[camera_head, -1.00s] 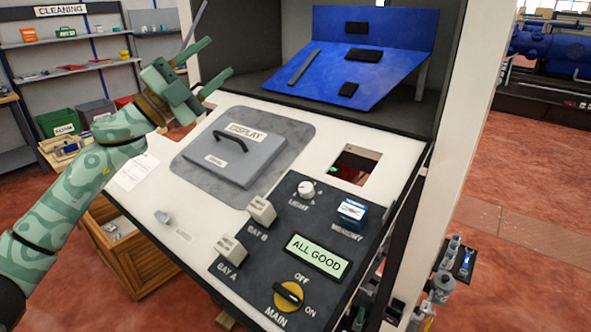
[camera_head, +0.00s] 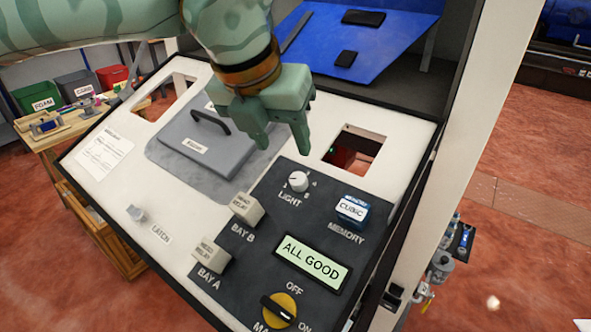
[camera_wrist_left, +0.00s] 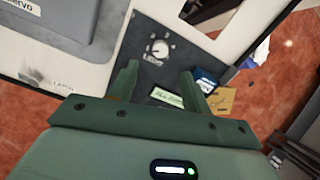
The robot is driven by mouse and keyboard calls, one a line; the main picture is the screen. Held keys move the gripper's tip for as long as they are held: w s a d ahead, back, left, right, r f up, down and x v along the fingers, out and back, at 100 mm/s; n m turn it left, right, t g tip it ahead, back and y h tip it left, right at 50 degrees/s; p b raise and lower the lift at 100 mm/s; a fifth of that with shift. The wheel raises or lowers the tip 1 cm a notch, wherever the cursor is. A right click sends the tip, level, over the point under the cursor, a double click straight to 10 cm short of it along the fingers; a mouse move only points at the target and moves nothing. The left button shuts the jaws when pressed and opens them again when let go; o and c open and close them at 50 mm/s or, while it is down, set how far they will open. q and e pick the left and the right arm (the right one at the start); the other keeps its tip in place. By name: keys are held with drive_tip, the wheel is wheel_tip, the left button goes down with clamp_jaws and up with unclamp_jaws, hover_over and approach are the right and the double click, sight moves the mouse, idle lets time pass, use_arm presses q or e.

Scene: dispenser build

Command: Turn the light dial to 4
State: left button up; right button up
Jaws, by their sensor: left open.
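The light dial (camera_head: 298,181) is a small white round knob on the dark control panel, labelled LIGHT with small numbers around it. It also shows in the left wrist view (camera_wrist_left: 159,48), beyond the fingers. My left gripper (camera_head: 285,146) is open and empty, above and just behind the dial, with its fingers pointing down toward the panel. In the left wrist view its two fingers (camera_wrist_left: 160,80) stand apart, with the dial seen between and past them. They look apart from the dial. The number that the dial points to is too small to read surely. My right gripper is not in view.
Near the dial are the blue MEMORY block (camera_head: 352,210), the BAY B block (camera_head: 247,208), the BAY A block (camera_head: 212,256), an ALL GOOD screen (camera_head: 312,262) and the yellow MAIN switch (camera_head: 281,309). A square opening (camera_head: 355,150) lies behind right; a grey handled cover (camera_head: 205,145) lies left.

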sight(298, 177)
use_arm(q)
drive_tip(key=x, duration=0.9)
drive_tip(key=shift+f, duration=0.1)
drive_tip(key=c, duration=1)
